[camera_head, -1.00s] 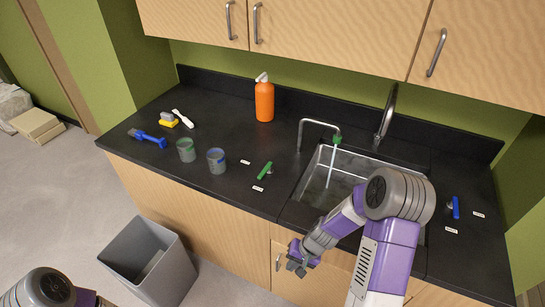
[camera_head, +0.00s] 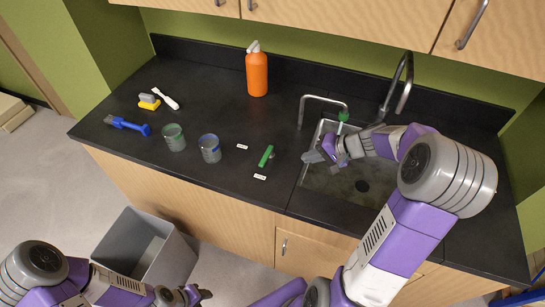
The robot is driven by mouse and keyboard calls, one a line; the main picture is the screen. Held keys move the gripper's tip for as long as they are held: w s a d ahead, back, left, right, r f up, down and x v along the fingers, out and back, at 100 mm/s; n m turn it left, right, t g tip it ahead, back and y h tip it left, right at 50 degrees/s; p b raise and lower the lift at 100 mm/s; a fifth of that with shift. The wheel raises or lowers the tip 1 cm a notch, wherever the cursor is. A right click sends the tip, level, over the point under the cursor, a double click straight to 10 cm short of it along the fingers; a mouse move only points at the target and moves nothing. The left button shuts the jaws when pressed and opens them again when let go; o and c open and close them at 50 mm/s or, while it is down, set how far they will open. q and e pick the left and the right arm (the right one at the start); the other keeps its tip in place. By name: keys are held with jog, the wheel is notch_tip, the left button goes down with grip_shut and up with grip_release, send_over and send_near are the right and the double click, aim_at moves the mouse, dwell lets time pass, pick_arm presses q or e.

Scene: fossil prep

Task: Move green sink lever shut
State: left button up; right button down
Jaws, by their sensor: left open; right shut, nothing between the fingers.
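The green sink lever (camera_head: 266,156) sits on the black counter left of the sink, slanted, its lower end close to the lower white label (camera_head: 260,177). My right gripper (camera_head: 314,156) is shut and empty, over the sink's left edge, to the right of the lever and apart from it. The thin faucet with a green tip (camera_head: 343,116) stands behind the gripper. A pale stream shows below its tip, partly hidden by my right arm. My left gripper (camera_head: 201,294) is open and low, in front of the cabinets, far from the lever.
A second white label (camera_head: 242,147) lies up-left of the lever. Two cans (camera_head: 210,148) (camera_head: 174,137), a blue brush (camera_head: 128,126) and an orange bottle (camera_head: 257,72) stand or lie farther left and back. A grey bin (camera_head: 145,245) is on the floor.

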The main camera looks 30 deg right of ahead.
aim_at(266, 158)
jog(key=shift+s, duration=0.15)
jog(key=b+x, duration=0.1)
jog(key=x, duration=0.8)
jog(key=shift+f, duration=0.2)
jog(key=w+a, duration=0.2)
jog(key=w, duration=0.1)
jog(key=shift+a+f, duration=0.1)
jog(key=shift+a, duration=0.05)
jog(key=shift+w+a, duration=0.3)
jog(key=shift+w, duration=0.1)
